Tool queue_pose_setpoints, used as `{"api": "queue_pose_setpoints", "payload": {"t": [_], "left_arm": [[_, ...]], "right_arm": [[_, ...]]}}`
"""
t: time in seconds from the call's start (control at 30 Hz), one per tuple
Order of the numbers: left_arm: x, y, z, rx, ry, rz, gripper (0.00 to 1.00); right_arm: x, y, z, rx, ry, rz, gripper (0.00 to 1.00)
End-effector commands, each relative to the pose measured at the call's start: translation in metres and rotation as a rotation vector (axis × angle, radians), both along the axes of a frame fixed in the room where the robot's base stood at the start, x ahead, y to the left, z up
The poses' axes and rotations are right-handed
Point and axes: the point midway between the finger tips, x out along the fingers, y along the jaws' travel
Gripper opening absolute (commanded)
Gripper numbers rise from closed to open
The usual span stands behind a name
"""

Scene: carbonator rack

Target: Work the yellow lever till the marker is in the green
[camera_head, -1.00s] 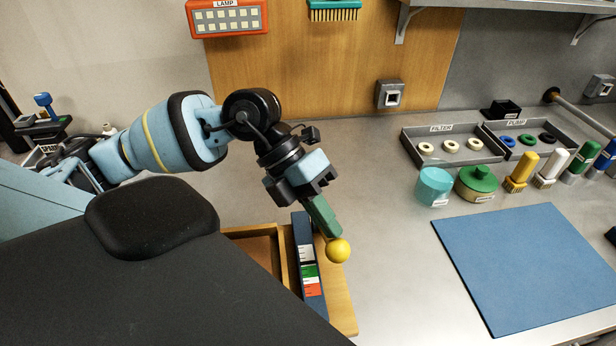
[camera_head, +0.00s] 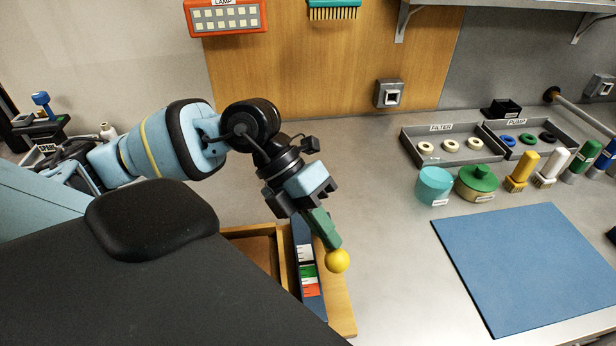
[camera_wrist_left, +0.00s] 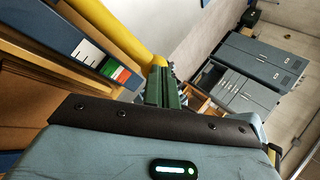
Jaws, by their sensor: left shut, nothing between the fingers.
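The yellow lever shows in the head view as a round yellow knob (camera_head: 337,261) at the right side of a wooden box, and in the left wrist view as a thick yellow bar (camera_wrist_left: 115,35). My left gripper (camera_head: 330,238) is shut and empty, its green fingers against or just above the knob; contact is unclear. The fingers also show in the left wrist view (camera_wrist_left: 162,85). Left of the lever, a dark blue gauge strip (camera_head: 301,230) has white, green (camera_head: 308,272) and red bands. The gauge also shows in the left wrist view (camera_wrist_left: 60,35). I cannot make out the marker.
The wooden box (camera_head: 343,310) stands at the counter's front left. To the right lie a blue mat (camera_head: 520,265), a cyan pot (camera_head: 434,186), a green-lidded pot (camera_head: 477,182) and several brushes. Filter and pump trays sit behind.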

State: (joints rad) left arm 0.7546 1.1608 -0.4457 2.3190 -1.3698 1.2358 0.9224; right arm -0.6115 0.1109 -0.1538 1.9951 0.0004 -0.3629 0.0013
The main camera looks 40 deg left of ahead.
Motion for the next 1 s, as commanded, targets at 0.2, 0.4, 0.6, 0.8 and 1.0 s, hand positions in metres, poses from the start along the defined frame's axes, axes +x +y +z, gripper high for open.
{"api": "queue_pose_setpoints", "payload": {"t": [0.2,0.4,0.6,0.8,1.0], "left_arm": [[-0.003,-0.004,-0.01,0.0,0.004,-0.001,0.0],[-0.006,-0.007,-0.014,0.0,0.001,-0.001,0.0],[-0.006,-0.006,-0.013,0.0,0.0,0.0,0.0],[-0.007,-0.008,-0.018,0.0,0.002,-0.001,0.0],[-0.01,-0.011,-0.028,-0.001,0.004,0.0,0.0]], "right_arm": [[0.0,0.0,-0.004,0.0,0.003,-0.001,0.36],[0.002,0.0,-0.005,0.0,0.001,0.0,0.36],[0.004,0.0,-0.004,0.0,-0.002,0.0,0.36],[0.001,0.0,-0.007,0.0,0.004,-0.001,0.36],[-0.004,0.0,-0.012,0.0,0.017,0.0,0.36]]}}
